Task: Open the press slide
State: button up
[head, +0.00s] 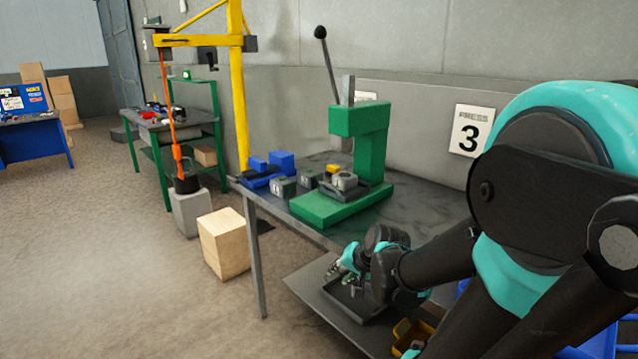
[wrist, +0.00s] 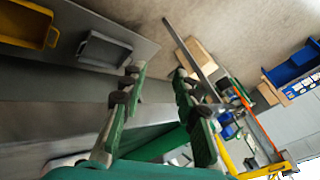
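The green press (head: 372,150) stands on the grey workbench (head: 410,205), with a lever (head: 328,65) ending in a black knob that rises above it. A low green base or slide part (head: 325,210) juts out at its front; I cannot tell how far the slide is out. A round grey piece (head: 345,181) sits under the press head. My gripper (head: 338,266) is below and in front of the bench top, apart from the press. In the wrist view my gripper (wrist: 158,71) has its two fingers spread, with nothing held between them.
Grey blocks (head: 284,187) and blue bins (head: 270,168) sit left of the press. A dark tray (head: 352,305) lies on a lower shelf under my gripper, with a yellow bin (head: 412,335) nearby. A wooden box (head: 224,244) and a yellow crane post (head: 239,90) stand left.

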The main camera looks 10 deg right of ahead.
jog(key=w+d+r+m+t+y, duration=0.15)
jog(key=w+r+m+t, duration=0.25)
jog(key=w+r+m, duration=0.5)
jog(key=w+d+r+m+t, duration=0.35)
jog(key=w+r+m, duration=0.3)
jog(key=w, duration=0.45)
jog(key=shift+t, duration=0.35)
jog(key=x, duration=1.7)
jog(key=shift+s+a+f, duration=0.1)
jog(key=shift+a+f, duration=0.15)
grip_shut()
